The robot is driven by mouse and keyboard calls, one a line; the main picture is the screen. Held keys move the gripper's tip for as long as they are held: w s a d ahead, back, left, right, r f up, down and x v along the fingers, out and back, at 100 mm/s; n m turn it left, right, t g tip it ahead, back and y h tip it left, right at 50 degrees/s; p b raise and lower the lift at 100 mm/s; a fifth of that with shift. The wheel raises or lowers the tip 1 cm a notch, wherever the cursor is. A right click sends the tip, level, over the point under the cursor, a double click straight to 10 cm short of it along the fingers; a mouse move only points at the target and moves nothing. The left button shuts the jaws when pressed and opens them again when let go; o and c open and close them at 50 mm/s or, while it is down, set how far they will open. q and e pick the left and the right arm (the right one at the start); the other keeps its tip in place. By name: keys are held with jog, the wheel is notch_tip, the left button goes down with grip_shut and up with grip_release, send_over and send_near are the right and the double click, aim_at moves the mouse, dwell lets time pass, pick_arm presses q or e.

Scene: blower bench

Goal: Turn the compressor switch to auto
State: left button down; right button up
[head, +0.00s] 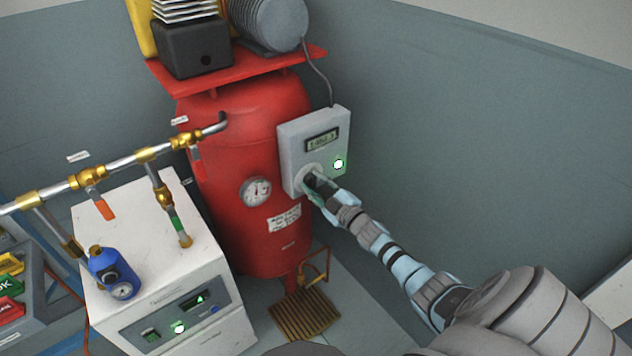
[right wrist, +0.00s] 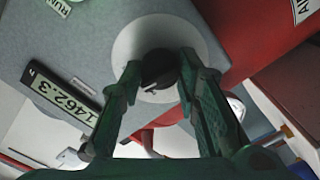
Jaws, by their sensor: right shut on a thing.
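The compressor's grey control box (head: 293,128) is mounted on the right side of the red tank (head: 228,150). Its black rotary switch (right wrist: 158,68) sits on a round pale plate (right wrist: 200,48) in the right wrist view. My right gripper (head: 312,180) reaches the switch from the lower right in the head view. In the right wrist view its two fingers (right wrist: 158,78) stand on either side of the knob, shut on it. The fingers cover most of the switch in the head view, and I cannot read its position marks. My left gripper is not in view.
A green lamp (head: 338,164) and a display (head: 322,139) are on the box. A white dryer unit (head: 150,215), pipes with brass valves (head: 90,177) and a blue filter (head: 112,270) stand at left. A brass-coloured floor grate (head: 305,313) lies below the tank.

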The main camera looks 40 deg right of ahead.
jog(key=shift+m+p, duration=0.35)
jog(key=shift+m, duration=1.25)
jog(key=shift+f, duration=0.1)
jog(key=o, duration=1.2)
jog(key=shift+c, duration=0.2)
jog(key=shift+s, duration=0.1)
jog(key=s, duration=1.2)
jog(key=shift+a, duration=0.1)
